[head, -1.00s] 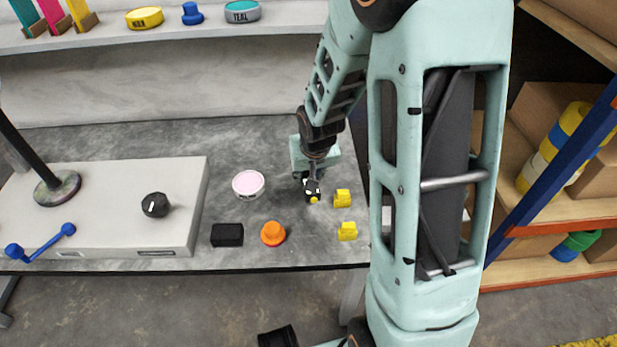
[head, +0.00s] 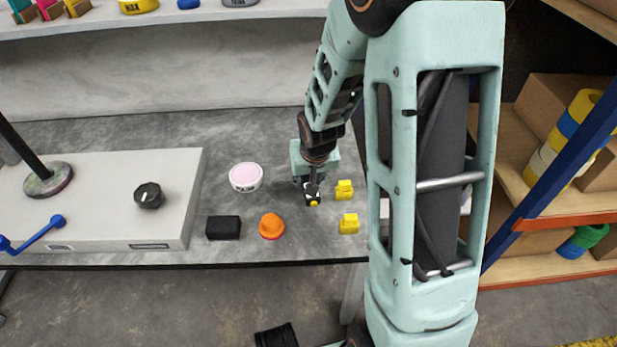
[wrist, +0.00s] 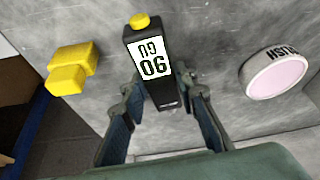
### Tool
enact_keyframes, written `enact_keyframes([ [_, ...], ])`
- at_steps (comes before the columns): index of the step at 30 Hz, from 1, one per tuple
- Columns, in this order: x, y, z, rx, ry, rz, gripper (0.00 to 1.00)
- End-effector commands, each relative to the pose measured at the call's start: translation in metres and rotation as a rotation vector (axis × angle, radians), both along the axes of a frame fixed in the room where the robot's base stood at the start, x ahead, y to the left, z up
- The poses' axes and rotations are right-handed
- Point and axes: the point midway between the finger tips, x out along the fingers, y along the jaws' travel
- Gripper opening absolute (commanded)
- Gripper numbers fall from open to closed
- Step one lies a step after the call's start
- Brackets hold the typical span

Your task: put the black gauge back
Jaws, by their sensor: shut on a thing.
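My gripper (wrist: 165,98) is shut on the gauge's lower end in the wrist view, with one finger on each side. In the head view, my gripper (head: 312,186) points down at the bench and the gauge (head: 313,199) shows small below it, label hidden. I cannot tell whether the gauge touches the bench.
Two yellow pieces (head: 345,190) (head: 349,224) stand right of the gauge. A white tin with a pink top (head: 246,178), an orange knob (head: 271,227) and a black block (head: 223,228) are to its left. A grey panel (head: 100,200) fills the bench's left.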

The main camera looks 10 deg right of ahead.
Motion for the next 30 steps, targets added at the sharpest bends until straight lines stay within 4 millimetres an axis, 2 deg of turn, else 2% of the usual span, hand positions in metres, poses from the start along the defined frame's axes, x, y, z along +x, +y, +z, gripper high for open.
enact_keyframes([
  [10, 0.000, 0.000, -0.003, 0.000, -0.001, 0.000, 0.00],
  [11, 0.000, 0.000, -0.003, 0.000, -0.001, 0.000, 0.30],
  [16, 0.000, 0.000, -0.003, 0.000, -0.001, 0.000, 0.47],
  [25, 0.000, 0.000, -0.003, 0.000, 0.000, 0.000, 0.47],
  [30, -0.004, 0.000, 0.009, 0.001, -0.004, -0.001, 0.47],
])
